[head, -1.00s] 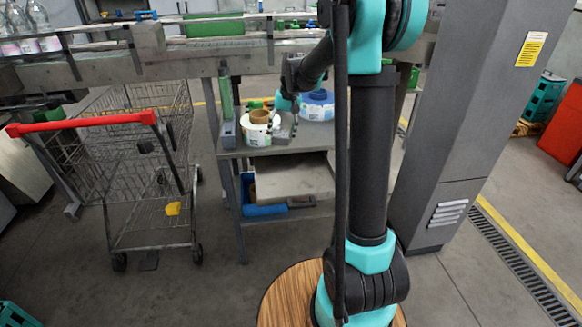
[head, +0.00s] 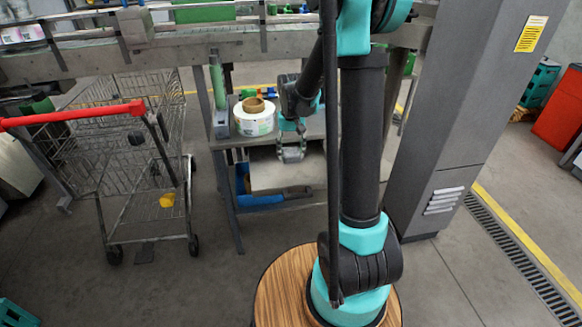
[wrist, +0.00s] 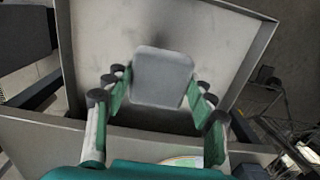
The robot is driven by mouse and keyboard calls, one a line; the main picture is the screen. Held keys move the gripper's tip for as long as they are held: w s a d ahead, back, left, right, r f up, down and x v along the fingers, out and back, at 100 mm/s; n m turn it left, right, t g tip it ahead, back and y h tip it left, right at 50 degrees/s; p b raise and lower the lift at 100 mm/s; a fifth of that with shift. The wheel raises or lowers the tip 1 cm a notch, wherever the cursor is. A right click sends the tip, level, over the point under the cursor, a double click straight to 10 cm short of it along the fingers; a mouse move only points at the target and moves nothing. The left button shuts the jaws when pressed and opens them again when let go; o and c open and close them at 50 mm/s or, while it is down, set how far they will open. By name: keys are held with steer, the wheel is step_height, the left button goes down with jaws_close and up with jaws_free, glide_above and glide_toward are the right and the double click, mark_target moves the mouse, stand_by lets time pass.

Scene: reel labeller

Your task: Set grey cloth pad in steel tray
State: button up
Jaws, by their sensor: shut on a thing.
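The grey cloth pad (wrist: 161,78) is a small rounded light-grey piece between the fingers of my gripper (wrist: 160,84) in the wrist view. The gripper is shut on it, with fingers on both sides. The steel tray (wrist: 98,30) fills the view beyond the pad, with raised rims and a dark smudge on its floor. In the head view my gripper (head: 291,153) points down in front of the work table, over the pale tray (head: 268,177) on the lower shelf. The pad appears above the tray; the exact gap cannot be told.
A white label reel (head: 254,122) stands on the table top, beside a green upright post (head: 217,85). A blue bin (head: 258,200) is on the lower shelf. A wire trolley (head: 130,165) stands left; a grey column (head: 455,120) stands right.

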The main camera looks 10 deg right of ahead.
mark_target(291, 151)
steer(key=shift+f, duration=3.5)
steer(key=o, duration=1.1)
step_height(291, 151, up, 11)
steer(key=shift+w+f, duration=0.1)
steer(key=shift+r, duration=0.55)
steer(key=s+d+f+t, duration=0.1)
steer(key=s, duration=0.6)
steer(key=s+d+f+t, duration=0.1)
steer(key=s+f+t, duration=0.1)
steer(key=s, duration=0.5)
steer(key=s+d+f+t, duration=0.1)
steer(key=s+d+f, duration=0.1)
steer(key=s, duration=0.6)
